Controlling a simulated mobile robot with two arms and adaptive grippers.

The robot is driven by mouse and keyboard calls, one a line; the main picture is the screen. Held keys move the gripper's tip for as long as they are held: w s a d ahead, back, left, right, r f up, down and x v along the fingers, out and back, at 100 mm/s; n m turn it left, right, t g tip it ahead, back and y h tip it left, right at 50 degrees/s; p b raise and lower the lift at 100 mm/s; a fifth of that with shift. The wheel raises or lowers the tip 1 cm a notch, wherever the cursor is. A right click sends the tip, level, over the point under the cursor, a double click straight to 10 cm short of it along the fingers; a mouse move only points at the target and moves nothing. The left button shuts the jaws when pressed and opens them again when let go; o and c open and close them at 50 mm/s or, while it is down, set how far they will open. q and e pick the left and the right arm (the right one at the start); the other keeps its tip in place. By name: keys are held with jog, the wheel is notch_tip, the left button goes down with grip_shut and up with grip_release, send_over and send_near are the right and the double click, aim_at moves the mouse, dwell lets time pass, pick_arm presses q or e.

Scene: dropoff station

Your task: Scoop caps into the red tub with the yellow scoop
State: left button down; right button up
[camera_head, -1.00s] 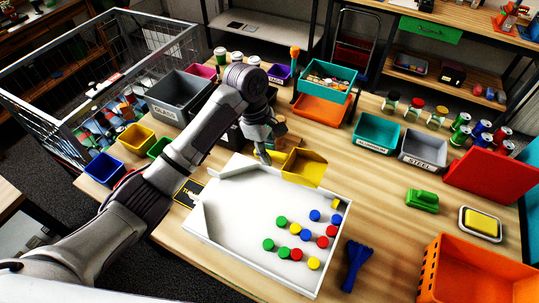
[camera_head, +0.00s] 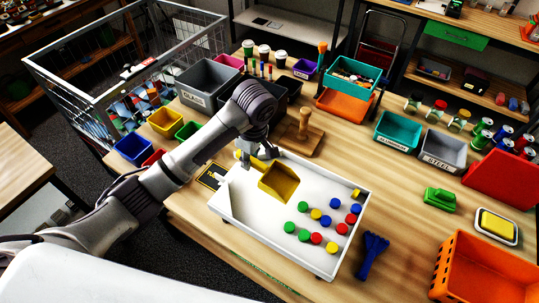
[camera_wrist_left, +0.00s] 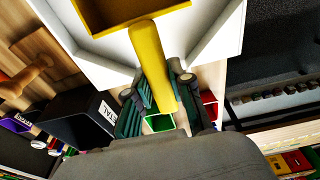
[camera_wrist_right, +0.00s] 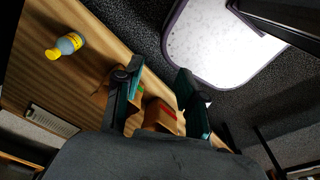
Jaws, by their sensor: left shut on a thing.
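My left gripper (camera_head: 243,156) is shut on the handle of the yellow scoop (camera_head: 278,183). The handle also shows between its fingers (camera_wrist_left: 157,88) in the left wrist view. The scoop's bowl looks empty and is over the far left part of the white tray (camera_head: 240,222); I cannot tell if it touches the floor. Several red, blue, green and yellow caps (camera_head: 316,214) lie in the tray's right half, apart from the scoop. The red tub (camera_head: 153,158) is left of the tray, mostly hidden by my left arm. My right gripper (camera_wrist_right: 157,85) is open and empty.
A green tub (camera_head: 188,131), yellow tub (camera_head: 166,121) and blue tub (camera_head: 133,149) stand near the red one. A wooden block with an upright handle (camera_head: 303,138) is behind the tray. A blue brush-like tool (camera_head: 373,252) lies right of it. An orange crate (camera_head: 480,270) is front right.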

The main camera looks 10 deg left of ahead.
pick_arm(q)
jog(key=shift+a+f, duration=0.1)
jog(key=shift+f, duration=0.1)
jog(key=shift+w+f, duration=0.25)
jog(key=shift+f, duration=0.05)
jog(key=shift+w+d+f, duration=0.15)
jog(key=shift+f, duration=0.4)
jog(key=shift+w+d+f, duration=0.15)
jog(key=shift+f, duration=0.4)
jog(key=shift+s+a+f, duration=0.15)
jog(key=shift+s+f, duration=0.05)
jog(key=shift+f, duration=1.3)
jog(key=shift+w+f, duration=0.1)
jog(key=shift+f, duration=0.4)
pick_arm(e)
jog(key=shift+w+d+f, duration=0.1)
jog(key=shift+w, duration=0.35)
jog(key=shift+w, duration=0.15)
